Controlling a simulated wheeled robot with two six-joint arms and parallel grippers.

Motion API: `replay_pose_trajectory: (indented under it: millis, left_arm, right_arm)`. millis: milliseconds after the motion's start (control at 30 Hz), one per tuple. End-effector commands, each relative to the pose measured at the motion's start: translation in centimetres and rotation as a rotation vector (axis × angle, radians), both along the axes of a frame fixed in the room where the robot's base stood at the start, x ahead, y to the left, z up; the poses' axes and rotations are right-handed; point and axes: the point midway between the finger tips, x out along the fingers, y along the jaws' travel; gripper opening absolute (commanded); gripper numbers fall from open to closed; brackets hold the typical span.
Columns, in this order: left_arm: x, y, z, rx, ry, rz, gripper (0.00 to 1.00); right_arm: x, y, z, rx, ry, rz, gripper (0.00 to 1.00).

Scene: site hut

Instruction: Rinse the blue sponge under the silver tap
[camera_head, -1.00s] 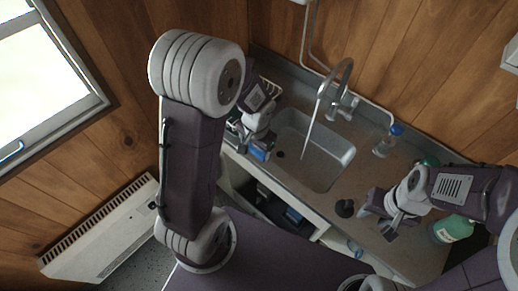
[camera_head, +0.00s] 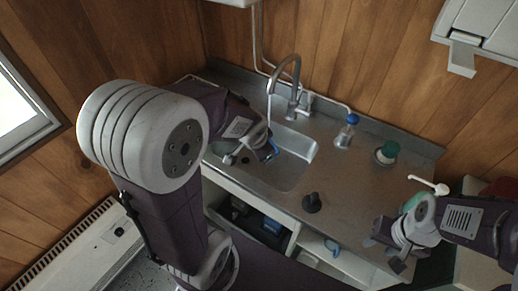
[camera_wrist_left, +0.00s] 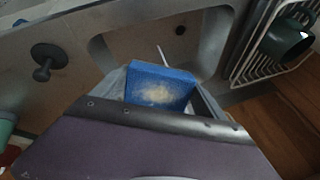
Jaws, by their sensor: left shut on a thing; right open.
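The silver tap (camera_head: 294,72) arches over the steel sink (camera_head: 296,176), and a thin pale stream runs down from its spout. My left gripper (camera_head: 266,151) is over the left part of the sink, close to the stream. It is shut on the blue sponge (camera_wrist_left: 160,88), which has a pale yellowish patch on its face. In the head view, only a small blue part of the sponge shows beside the fingers. In the left wrist view, a white streak of water shows just behind the sponge; contact cannot be told. My right gripper (camera_head: 387,252) is open and empty at the counter's front right.
A black plunger-like object (camera_head: 312,203) stands in front of the sink. A wire rack (camera_wrist_left: 278,45) with a dark green cup (camera_wrist_left: 288,40) shows in the left wrist view. The counter's middle right is clear.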

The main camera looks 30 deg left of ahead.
Motion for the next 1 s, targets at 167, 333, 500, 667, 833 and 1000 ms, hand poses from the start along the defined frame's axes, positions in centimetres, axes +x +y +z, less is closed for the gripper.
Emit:
replay_pose_trajectory:
  millis: [167,333,500,667,833,1000]
  left_arm:
    - [2.0,0.5,-0.4,0.000,0.003,0.002,0.44]
    - [4.0,1.0,-0.8,-0.001,0.002,0.002,0.44]
    - [6.0,1.5,-1.2,0.000,0.003,0.002,0.44]
    - [7.9,1.9,-1.5,-0.001,0.002,0.002,0.44]
    - [9.9,2.4,-1.8,-0.001,0.003,0.001,0.44]
    - [11.6,2.8,-2.2,-0.001,0.002,0.003,0.44]
  right_arm:
    - [0.0,0.0,0.3,0.000,0.000,0.000,0.42]
    - [0.0,0.0,0.7,0.000,0.000,0.000,0.42]
    - [0.0,0.0,1.2,0.000,0.000,0.000,0.42]
    - [0.0,0.0,1.9,0.000,0.000,0.000,0.42]
    - [0.0,0.0,2.7,0.000,0.000,0.000,0.42]
    - [0.0,0.0,3.5,0.000,0.000,0.000,0.42]
